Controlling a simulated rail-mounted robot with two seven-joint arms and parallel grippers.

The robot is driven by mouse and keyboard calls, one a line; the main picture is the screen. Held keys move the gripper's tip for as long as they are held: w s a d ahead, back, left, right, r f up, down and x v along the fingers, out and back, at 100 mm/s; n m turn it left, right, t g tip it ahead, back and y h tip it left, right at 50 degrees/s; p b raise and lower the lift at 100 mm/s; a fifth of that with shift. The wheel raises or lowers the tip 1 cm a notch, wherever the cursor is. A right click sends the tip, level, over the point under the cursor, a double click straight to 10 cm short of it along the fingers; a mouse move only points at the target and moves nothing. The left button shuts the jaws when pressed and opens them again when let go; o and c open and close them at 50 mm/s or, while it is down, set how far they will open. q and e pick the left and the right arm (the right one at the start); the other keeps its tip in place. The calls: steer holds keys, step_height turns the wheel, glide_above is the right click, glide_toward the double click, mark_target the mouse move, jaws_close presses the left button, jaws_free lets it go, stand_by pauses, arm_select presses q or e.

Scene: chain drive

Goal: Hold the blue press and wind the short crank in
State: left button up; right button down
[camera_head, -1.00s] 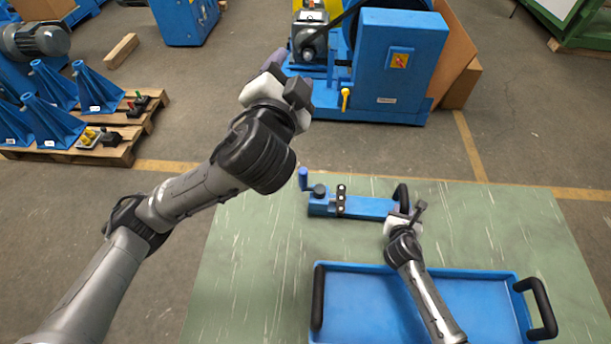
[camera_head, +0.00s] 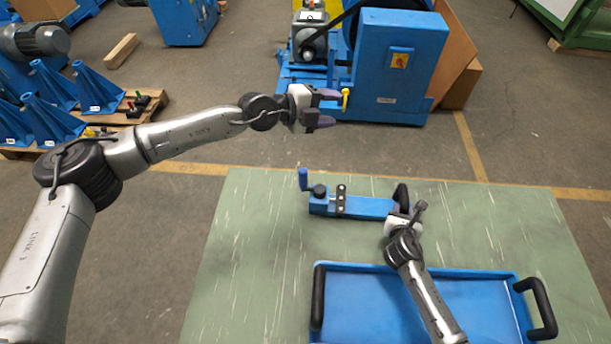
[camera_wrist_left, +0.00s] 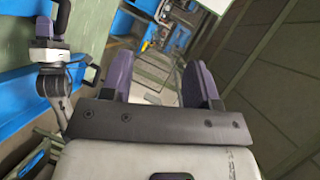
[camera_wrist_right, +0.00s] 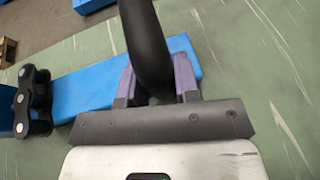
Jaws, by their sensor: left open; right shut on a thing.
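The blue press (camera_head: 365,207) lies on the green mat, with a black linked chain piece (camera_head: 341,199) across its middle. At its left end is the short crank, with an upright blue grip (camera_head: 303,180) and a black hub (camera_head: 320,191). My right gripper (camera_head: 406,214) is shut on the black handle (camera_head: 402,194) at the press's right end; the right wrist view shows this handle (camera_wrist_right: 147,42) between the fingers. My left gripper (camera_head: 328,108) is open and empty, in the air beyond the press, apart from the crank. Its spread fingers show in the left wrist view (camera_wrist_left: 160,85).
A blue tray (camera_head: 425,268) with black side handles stands in front of the press. A large blue machine (camera_head: 400,65) stands behind. A pallet (camera_head: 140,125) with blue stands is at the far left. The green mat (camera_head: 250,240) left of the press is clear.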

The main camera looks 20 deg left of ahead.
arm_select(q)
steer(key=s+a+f+n+g+y, duration=0.2)
steer(key=a+f+n+g+y, duration=0.2)
steer(key=f, duration=0.3)
steer(key=n+g+y, duration=0.4)
steer(key=n, duration=0.4)
glide_toward(306, 177)
steer(key=a, duration=0.1)
steer(key=shift+h, duration=0.3)
steer(key=x, duration=0.7)
steer(key=w+x, duration=0.1)
steer(key=x, duration=0.3)
steer(key=shift+a+f, duration=0.15)
steer(key=shift+f, duration=0.2)
steer(key=shift+c, duration=0.4)
